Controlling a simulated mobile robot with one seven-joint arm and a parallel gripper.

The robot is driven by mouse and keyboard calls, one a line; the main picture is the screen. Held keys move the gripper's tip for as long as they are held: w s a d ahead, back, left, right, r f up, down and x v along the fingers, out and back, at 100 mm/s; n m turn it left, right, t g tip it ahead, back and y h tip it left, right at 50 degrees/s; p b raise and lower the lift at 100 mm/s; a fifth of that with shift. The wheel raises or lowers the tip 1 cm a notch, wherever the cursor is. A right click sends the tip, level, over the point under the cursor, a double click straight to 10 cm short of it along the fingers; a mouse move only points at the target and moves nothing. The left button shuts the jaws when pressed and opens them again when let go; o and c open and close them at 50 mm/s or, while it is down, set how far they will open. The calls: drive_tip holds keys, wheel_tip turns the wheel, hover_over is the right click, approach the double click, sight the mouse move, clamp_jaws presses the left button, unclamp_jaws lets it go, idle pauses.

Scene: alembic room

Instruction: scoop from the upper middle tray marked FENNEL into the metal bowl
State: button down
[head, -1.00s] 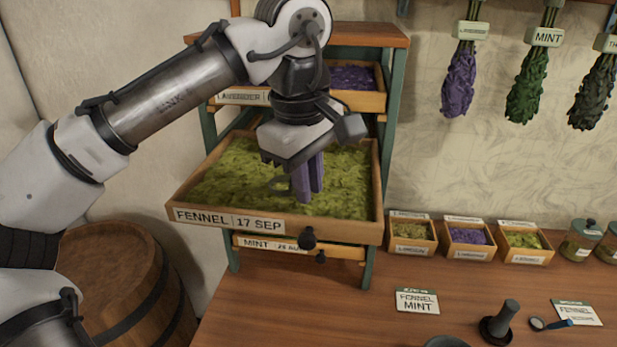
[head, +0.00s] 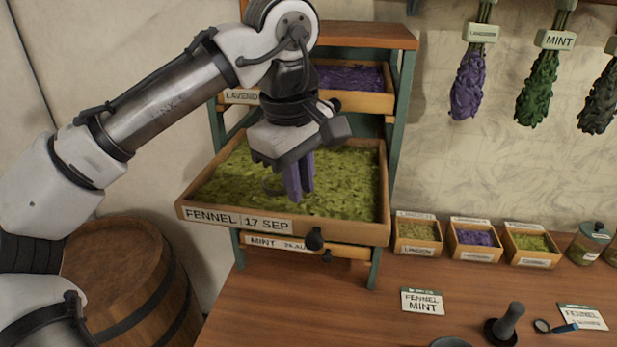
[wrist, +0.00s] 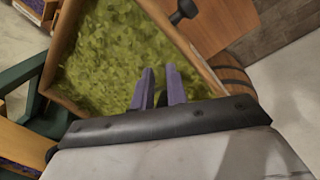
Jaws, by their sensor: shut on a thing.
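The pulled-out tray marked FENNEL (head: 350,228) is full of green-yellow dried leaves and sits below the lavender tray in the rack. It also fills much of the wrist view (wrist: 65,50). My gripper (head: 300,198) points down over the leaves, its purple fingers low in the tray. In the wrist view the fingers (wrist: 158,88) stand over the leaves with a narrow gap. A small dark rounded piece, apparently the scoop (head: 272,186), shows just left of the fingers; the rest is hidden. A grey rim, apparently the metal bowl (head: 450,342), shows at the bottom edge.
The lavender tray (head: 385,102) is above and the mint tray (head: 345,250) below. Small herb boxes (head: 418,236), a FENNEL MINT card (head: 422,301), a dark stand (head: 503,328) and a magnifier (head: 560,327) lie on the counter. A barrel (head: 130,280) stands at left.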

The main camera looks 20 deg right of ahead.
drive_tip(key=shift+r+p, duration=0.75)
drive_tip(key=shift+r, duration=2.25)
